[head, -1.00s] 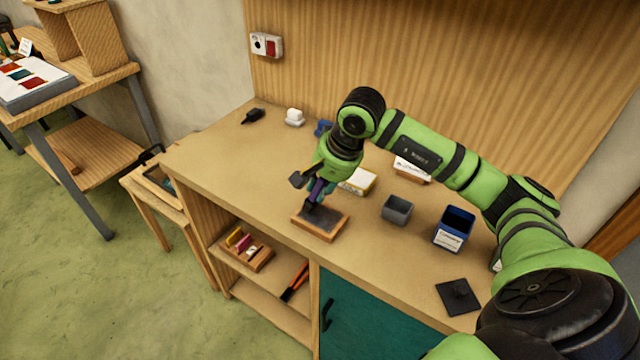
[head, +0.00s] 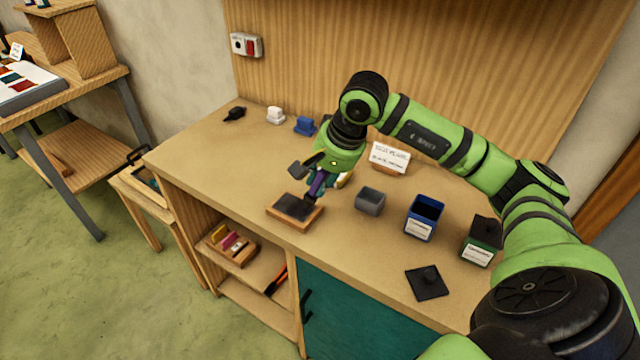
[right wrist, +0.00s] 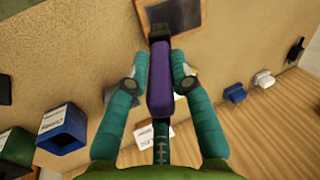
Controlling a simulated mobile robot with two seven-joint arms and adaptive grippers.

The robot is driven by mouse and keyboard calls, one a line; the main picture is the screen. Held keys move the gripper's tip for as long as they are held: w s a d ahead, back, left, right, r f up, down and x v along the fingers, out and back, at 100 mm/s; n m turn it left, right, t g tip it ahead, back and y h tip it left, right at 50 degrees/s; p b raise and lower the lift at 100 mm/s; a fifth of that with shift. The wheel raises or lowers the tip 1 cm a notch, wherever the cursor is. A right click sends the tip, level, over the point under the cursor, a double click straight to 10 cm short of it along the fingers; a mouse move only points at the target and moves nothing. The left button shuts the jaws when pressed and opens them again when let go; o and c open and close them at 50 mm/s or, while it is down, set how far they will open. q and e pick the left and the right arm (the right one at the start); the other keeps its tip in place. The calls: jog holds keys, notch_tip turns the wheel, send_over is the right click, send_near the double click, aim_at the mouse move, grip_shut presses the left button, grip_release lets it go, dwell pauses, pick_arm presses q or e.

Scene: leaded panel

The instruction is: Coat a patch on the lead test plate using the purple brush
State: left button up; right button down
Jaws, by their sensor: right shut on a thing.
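The lead test plate (head: 294,207) is a dark grey sheet in a wooden frame, lying near the bench's front edge. It also shows at the top of the right wrist view (right wrist: 178,14). My right gripper (head: 314,180) is shut on the purple brush (right wrist: 160,84), whose handle lies between the teal fingers. The dark brush head (right wrist: 159,33) points at the plate and is at the plate's near edge in the wrist view. I cannot tell whether it touches the plate. My left gripper is not in view.
A small grey cup (head: 369,201), an open blue tin (head: 425,218) and a dark green tin (head: 482,241) stand right of the plate. A flat dark lid (head: 427,283) lies in front. A white sign (head: 389,157) stands behind.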

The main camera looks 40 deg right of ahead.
notch_tip(320, 180, up, 2)
jog(key=shift+w+p, duration=0.15)
jog(key=shift+p, duration=0.2)
notch_tip(320, 180, up, 2)
jog(key=shift+d+r+p, duration=0.1)
jog(key=shift+r+p, duration=0.05)
jog(key=shift+p, duration=0.45)
jog(key=shift+r, duration=0.4)
